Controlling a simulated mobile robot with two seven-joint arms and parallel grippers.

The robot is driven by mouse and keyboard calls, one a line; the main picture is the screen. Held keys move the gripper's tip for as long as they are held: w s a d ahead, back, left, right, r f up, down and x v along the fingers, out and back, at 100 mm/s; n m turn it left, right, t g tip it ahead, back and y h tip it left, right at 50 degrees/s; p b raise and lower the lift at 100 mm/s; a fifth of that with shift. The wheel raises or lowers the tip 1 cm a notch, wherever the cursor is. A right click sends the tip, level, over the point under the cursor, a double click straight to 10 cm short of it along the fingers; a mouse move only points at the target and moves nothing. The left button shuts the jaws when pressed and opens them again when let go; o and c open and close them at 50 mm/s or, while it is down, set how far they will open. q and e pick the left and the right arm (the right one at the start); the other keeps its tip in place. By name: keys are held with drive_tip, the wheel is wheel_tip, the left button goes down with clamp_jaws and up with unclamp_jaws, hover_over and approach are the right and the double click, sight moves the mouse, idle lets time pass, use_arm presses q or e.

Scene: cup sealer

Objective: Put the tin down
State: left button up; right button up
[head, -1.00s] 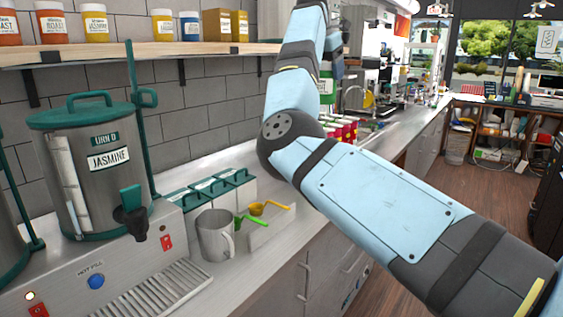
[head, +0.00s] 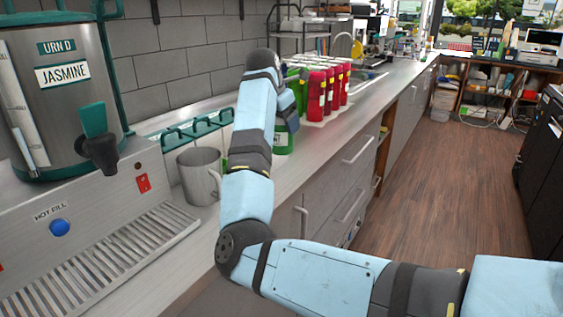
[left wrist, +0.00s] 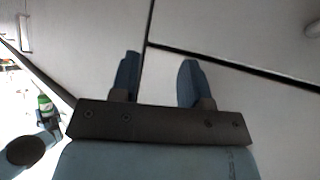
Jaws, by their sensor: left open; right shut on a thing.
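The tin is green with a pale label and shows beside my right forearm in the head view (head: 283,139). My right gripper (head: 288,112) is shut on it from above, partly hidden behind my own arm. The tin is upright, low over the counter; I cannot tell whether its base touches. The tin also shows small at the left edge of the left wrist view (left wrist: 45,104), at the end of my right arm. My left gripper (left wrist: 158,78) is open and empty, its two blue fingers apart in front of pale cabinet fronts.
Several red bottles or tins (head: 318,95) stand in rows behind the tin. A grey metal mug (head: 199,178) and green-lidded containers (head: 195,128) stand left of my right arm. The urn (head: 62,95) and drip grate (head: 125,255) fill the left. The counter's front strip (head: 300,165) is clear.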

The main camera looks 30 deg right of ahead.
sight(282, 143)
wheel_tip(282, 143, down, 6)
drive_tip(key=shift+f, duration=0.25)
wheel_tip(282, 143, down, 4)
drive_tip(key=shift+f, duration=0.1)
drive_tip(key=shift+b, duration=0.3)
drive_tip(key=shift+f, duration=0.1)
drive_tip(key=o, duration=0.7)
drive_tip(key=shift+o, duration=0.2)
